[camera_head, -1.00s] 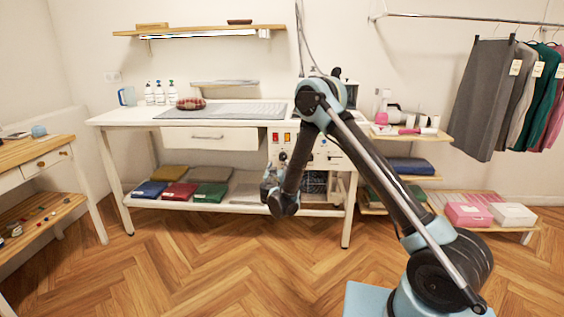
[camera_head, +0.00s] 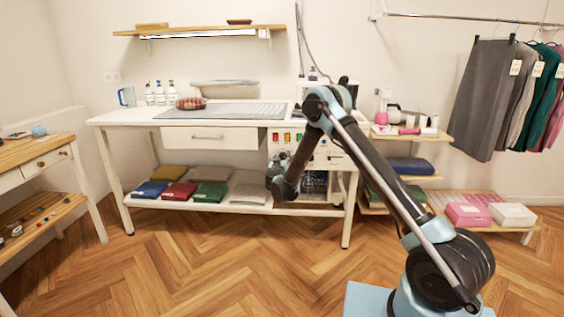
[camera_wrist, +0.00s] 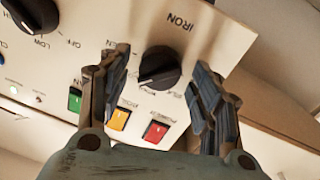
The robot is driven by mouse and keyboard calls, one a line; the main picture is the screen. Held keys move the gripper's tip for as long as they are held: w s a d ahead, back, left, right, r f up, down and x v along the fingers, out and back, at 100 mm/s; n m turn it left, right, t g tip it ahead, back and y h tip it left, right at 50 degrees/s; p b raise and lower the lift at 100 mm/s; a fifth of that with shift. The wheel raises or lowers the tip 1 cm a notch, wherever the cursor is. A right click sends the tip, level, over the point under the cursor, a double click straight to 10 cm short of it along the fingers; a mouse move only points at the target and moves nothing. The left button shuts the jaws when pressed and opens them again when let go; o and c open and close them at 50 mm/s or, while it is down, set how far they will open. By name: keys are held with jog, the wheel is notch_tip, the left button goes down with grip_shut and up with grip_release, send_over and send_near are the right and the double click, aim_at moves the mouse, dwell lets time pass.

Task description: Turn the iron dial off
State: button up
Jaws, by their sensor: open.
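The iron dial (camera_wrist: 160,67) is a round black knob on the cream control panel (camera_wrist: 215,38), under the word IRON in the wrist view. My gripper (camera_wrist: 160,58) is open, with one finger on each side of the dial. I cannot tell whether the fingers touch it. The dial's exact setting is hard to read. In the head view my gripper (camera_head: 276,167) is at the front of the control panel (camera_head: 322,153), below the ironing table's top, and the dial cannot be made out there.
A second black dial (camera_wrist: 33,14) is at the upper left of the wrist view. Green (camera_wrist: 75,99), yellow (camera_wrist: 118,119) and red (camera_wrist: 155,131) switches sit below the iron dial. The table's lower shelf (camera_head: 322,211) holds folded cloths (camera_head: 210,192). The floor in front is clear.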

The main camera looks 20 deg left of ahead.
jog(key=c, duration=1.1)
jog(key=shift+o, duration=0.2)
jog(key=shift+n, duration=0.3)
jog(key=n, duration=0.5)
jog(key=shift+a+f+n, duration=0.1)
jog(key=shift+a+n, duration=0.05)
jog(key=shift+n, duration=0.15)
jog(key=shift+d+f+n+y, duration=0.15)
jog(key=shift+n+y, duration=0.3)
jog(key=shift+n, duration=3.25)
jog(key=shift+f+n+y, duration=0.1)
jog(key=shift+n+y, duration=0.3)
jog(key=shift+n, duration=3.3)
jog(key=shift+d+f+n+y, duration=0.15)
jog(key=shift+n+y, duration=0.3)
jog(key=shift+n, duration=3.25)
jog(key=o, duration=1.1)
jog(key=shift+c, duration=0.2)
